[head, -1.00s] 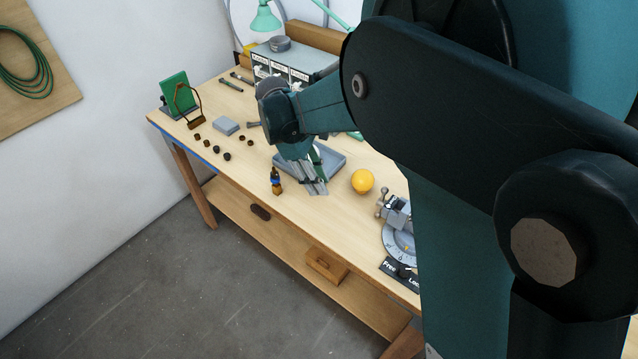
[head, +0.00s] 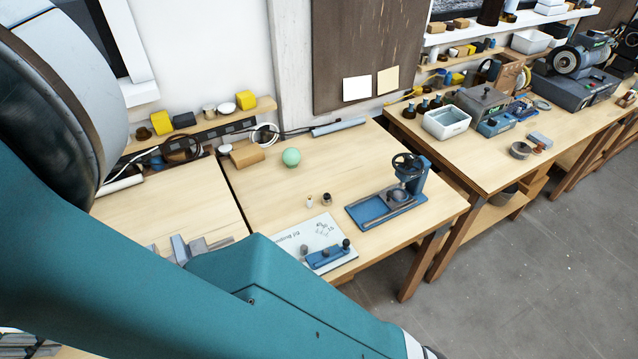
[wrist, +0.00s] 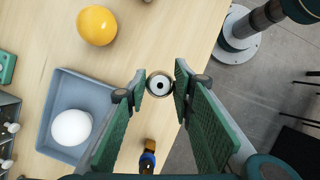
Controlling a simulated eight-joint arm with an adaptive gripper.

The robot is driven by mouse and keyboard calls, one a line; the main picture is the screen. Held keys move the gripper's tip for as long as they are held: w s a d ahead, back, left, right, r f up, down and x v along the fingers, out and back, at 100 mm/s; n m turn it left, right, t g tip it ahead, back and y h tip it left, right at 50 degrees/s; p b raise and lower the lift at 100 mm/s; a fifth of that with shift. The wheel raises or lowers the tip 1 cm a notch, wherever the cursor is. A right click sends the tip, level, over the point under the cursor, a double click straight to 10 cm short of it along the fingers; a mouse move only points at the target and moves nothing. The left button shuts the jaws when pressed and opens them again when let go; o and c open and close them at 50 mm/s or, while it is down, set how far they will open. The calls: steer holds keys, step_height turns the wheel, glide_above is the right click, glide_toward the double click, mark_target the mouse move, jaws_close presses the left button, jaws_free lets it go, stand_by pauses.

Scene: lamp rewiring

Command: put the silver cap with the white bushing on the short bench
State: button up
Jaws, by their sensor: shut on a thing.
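In the wrist view my gripper (wrist: 160,85) is shut on a small round silver cap (wrist: 159,76). Inside its rim a pale, whitish ring with a dark centre hole shows, which looks like the white bushing (wrist: 153,85). The cap is between the fingertips, over a wooden bench (wrist: 115,60) near its edge. My gripper is not in the head view; only my teal arm crosses its lower left. The bench in the middle of the head view appears to be the short bench (head: 335,160).
On the middle bench are a blue press (head: 400,195), a white sheet (head: 290,243) with a blue fixture (head: 327,257), two small parts (head: 318,201) and a green ball (head: 291,157). In the wrist view, a grey tray (wrist: 53,85) with a white ball and a yellow ball (wrist: 97,25) lie nearby.

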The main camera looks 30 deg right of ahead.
step_height(320, 180, up, 4)
steer(key=shift+r, duration=0.25)
steer(key=w+d, duration=1.4)
steer(key=d, duration=0.2)
steer(key=w+d+b, duration=0.1)
steer(key=w+d, duration=0.3)
steer(key=d, duration=0.5)
steer(key=w+d, duration=0.4)
steer(key=d, duration=0.5)
steer(key=w+d+b, duration=0.1)
steer(key=w+d, duration=0.3)
steer(key=d, duration=0.5)
steer(key=d+b, duration=0.1)
steer(key=d, duration=2.3)
steer(key=s+d+m+b, duration=0.1)
steer(key=s+d, duration=0.3)
steer(key=d, duration=0.8)
steer(key=s+d, duration=0.3)
steer(key=d, duration=0.9)
step_height(320, 180, down, 10)
steer(key=shift+r, duration=0.15)
steer(key=shift+f, duration=2.9)
